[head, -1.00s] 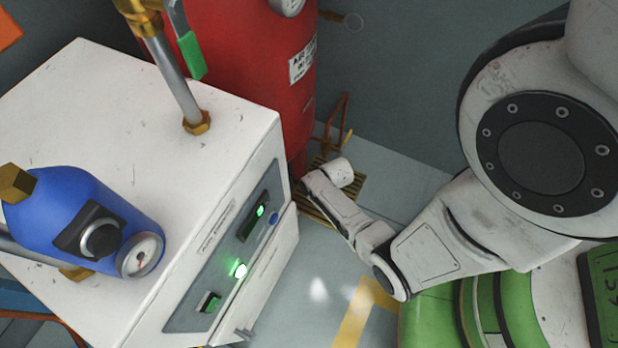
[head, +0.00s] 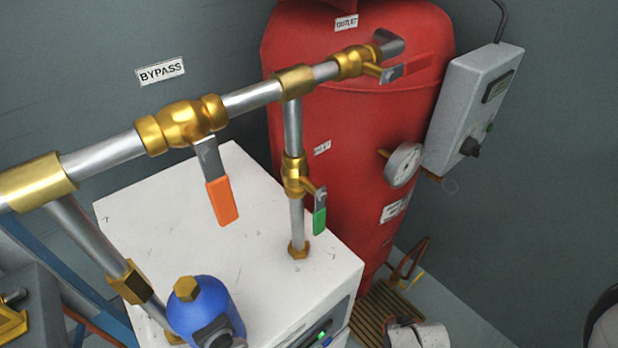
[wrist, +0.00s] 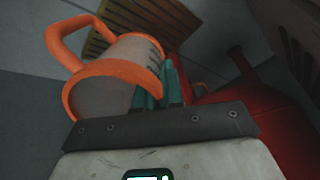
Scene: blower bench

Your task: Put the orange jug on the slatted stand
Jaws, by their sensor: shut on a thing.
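The orange jug (wrist: 82,72), with an orange handle, orange bands and a greyish body, is in the wrist view, left of centre. My gripper (wrist: 168,84) has its teal fingers at the jug's right side, shut on it. The jug is tilted in the picture. The slatted stand (wrist: 130,26) shows beyond the jug at the top of the wrist view. In the head view the slatted stand (head: 372,312) is on the floor at the foot of the red tank, partly hidden by my arm.
A grey control box (head: 470,110) is on the right wall.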

